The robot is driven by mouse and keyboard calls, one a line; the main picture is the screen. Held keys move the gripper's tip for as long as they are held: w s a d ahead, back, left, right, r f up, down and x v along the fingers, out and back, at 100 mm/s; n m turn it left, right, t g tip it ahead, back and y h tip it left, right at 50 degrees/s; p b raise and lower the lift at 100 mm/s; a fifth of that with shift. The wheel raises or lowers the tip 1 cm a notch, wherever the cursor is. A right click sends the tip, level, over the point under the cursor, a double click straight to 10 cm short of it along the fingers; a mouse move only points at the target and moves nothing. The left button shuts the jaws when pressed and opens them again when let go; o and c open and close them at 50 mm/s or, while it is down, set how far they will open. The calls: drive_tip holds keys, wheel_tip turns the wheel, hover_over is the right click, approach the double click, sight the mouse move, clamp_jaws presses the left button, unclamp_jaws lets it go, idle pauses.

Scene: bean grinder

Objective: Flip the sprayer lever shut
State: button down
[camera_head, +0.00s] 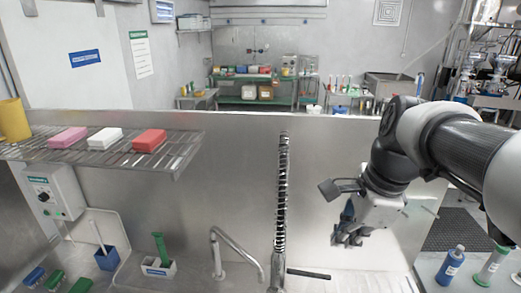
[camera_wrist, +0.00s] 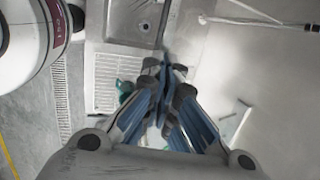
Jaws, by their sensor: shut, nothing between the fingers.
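The sprayer (camera_head: 283,190) is a tall upright column wrapped in a coiled spring, in the middle of the head view. A dark lever (camera_head: 308,274) sticks out to the right near its base, roughly level. My gripper (camera_head: 348,237) is to the right of the column and above the lever, apart from both, pointing down. In the wrist view its blue-padded fingers (camera_wrist: 165,70) are together with nothing between them. A thin pale pipe with a dark end (camera_wrist: 260,20) shows at the upper right there; I cannot tell if it is part of the sprayer.
A curved faucet (camera_head: 234,243) stands left of the sprayer. A wire shelf (camera_head: 100,155) with coloured blocks hangs at left. A sink basin (camera_wrist: 130,22) shows in the wrist view.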

sight(321, 275)
drive_tip(key=b+x, duration=0.1)
drive_tip(key=x, duration=1.2)
drive_tip(key=shift+w+f+b, duration=0.1)
drive_tip(key=shift+f+b, duration=0.1)
drive_tip(key=shift+b, duration=0.1)
drive_tip(key=shift+f, duration=0.1)
